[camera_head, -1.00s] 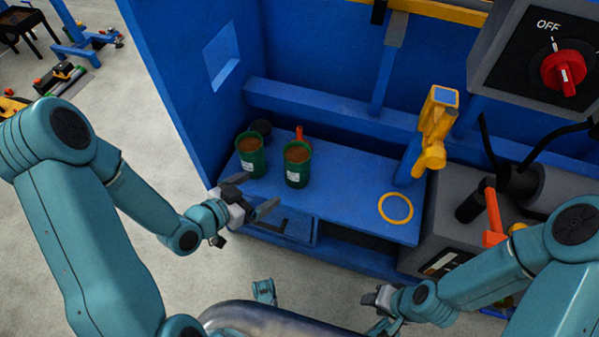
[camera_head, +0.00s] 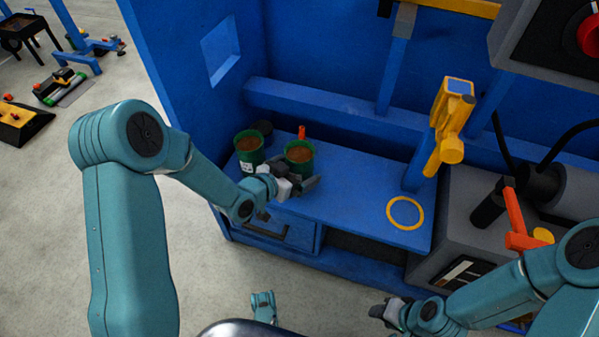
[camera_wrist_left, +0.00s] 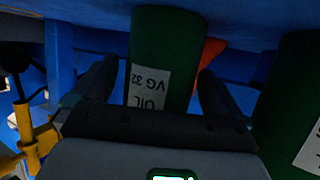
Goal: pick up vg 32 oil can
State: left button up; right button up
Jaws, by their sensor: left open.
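The VG 32 oil can (camera_head: 299,153) is a green can with a brown top, the right one of two on the blue bench. In the left wrist view, upside down, its white label (camera_wrist_left: 149,86) reads "OIL VG 32". My left gripper (camera_head: 304,179) is at the can's near side and hides its lower part. In the left wrist view its open fingers (camera_wrist_left: 157,78) stand on either side of the can, with gaps showing. My right gripper (camera_head: 382,310) is low at the right, away from the can; its finger opening is unclear.
A second green can (camera_head: 249,158) stands close on the left. A yellow ring (camera_head: 389,214) marks clear bench to the right. A yellow tool (camera_head: 448,130) hangs beyond it.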

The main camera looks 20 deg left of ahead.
pick_arm(q)
jog(key=shift+w+d+f, duration=0.2)
jog(key=shift+w, duration=0.3)
jog(key=c, duration=1.3)
jog(key=shift+r, duration=0.1)
jog(key=shift+c, duration=0.2)
jog(key=shift+r, duration=0.1)
